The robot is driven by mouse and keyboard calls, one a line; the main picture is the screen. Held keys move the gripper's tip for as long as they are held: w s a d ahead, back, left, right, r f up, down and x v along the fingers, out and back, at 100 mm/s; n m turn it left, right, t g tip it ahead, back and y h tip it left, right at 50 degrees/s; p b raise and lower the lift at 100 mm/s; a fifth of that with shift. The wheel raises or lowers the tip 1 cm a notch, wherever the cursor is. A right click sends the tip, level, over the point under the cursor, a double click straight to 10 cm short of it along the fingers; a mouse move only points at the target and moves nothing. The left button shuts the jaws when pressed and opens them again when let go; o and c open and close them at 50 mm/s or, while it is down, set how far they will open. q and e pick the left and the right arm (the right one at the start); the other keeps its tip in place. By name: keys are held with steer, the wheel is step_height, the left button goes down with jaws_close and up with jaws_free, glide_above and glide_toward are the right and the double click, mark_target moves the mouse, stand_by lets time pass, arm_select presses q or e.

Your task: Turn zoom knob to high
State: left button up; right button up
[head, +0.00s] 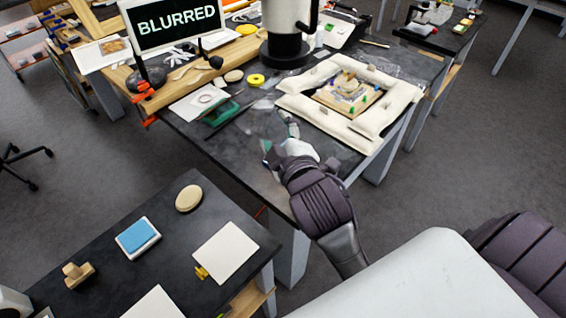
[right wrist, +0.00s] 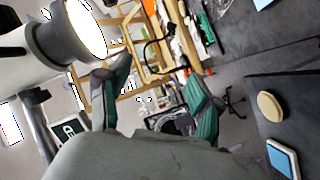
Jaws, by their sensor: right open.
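A white microscope (head: 286,18) with a dark lower ring stands at the back of the dark worktable, and a black bent arm rises at its right side. In the right wrist view the microscope head (right wrist: 70,35), with a lit ring, fills the upper left. I cannot tell for sure which part is the zoom knob. A monitor (head: 175,22) reads "BLURRED". My right gripper (head: 279,135) is over the table, in front of the microscope and apart from it. Its green-padded fingers (right wrist: 160,78) are spread and empty. My left gripper is not in view.
A side table (head: 160,235) with a blue pad (head: 138,237) stands at the lower left.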

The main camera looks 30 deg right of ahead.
step_height(320, 180, down, 7)
steer(key=s+m+g, duration=0.1)
steer(key=s+g, duration=0.1)
steer(key=shift+s+m+g+y, duration=0.3)
steer(key=shift+m+g+y, duration=0.1)
steer(key=shift+r, duration=0.1)
